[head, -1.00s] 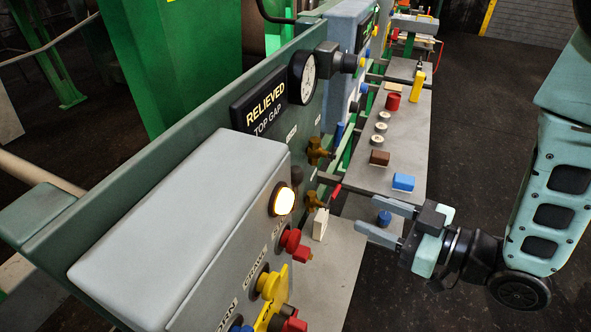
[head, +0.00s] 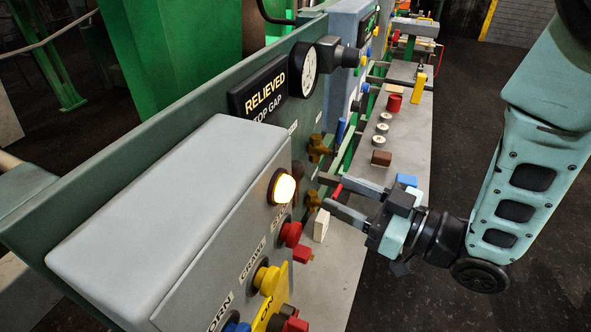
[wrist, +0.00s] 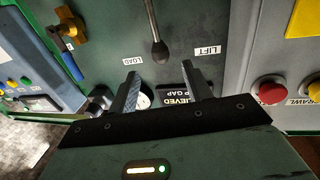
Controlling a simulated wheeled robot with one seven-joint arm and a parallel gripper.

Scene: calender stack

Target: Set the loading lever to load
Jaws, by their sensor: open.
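The loading lever (wrist: 155,32) shows in the wrist view as a thin metal rod with a dark rounded end, on the green panel. The LOAD label (wrist: 132,61) is left of its dark end and the LIFT label (wrist: 208,50) is right of it. My gripper (wrist: 165,80) is open and empty. The lever's end appears just beyond the fingertips, in line with the gap between them, apart from both. In the head view my gripper (head: 322,191) points left at the panel, by the brass valves; I cannot make out the lever there.
A grey control box (head: 170,200) with a lit lamp (head: 284,188) and red and yellow buttons stands left of the gripper. A brass valve (head: 318,148) is close above the fingers. A grey bench (head: 405,150) with small items extends behind; dark floor is open at right.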

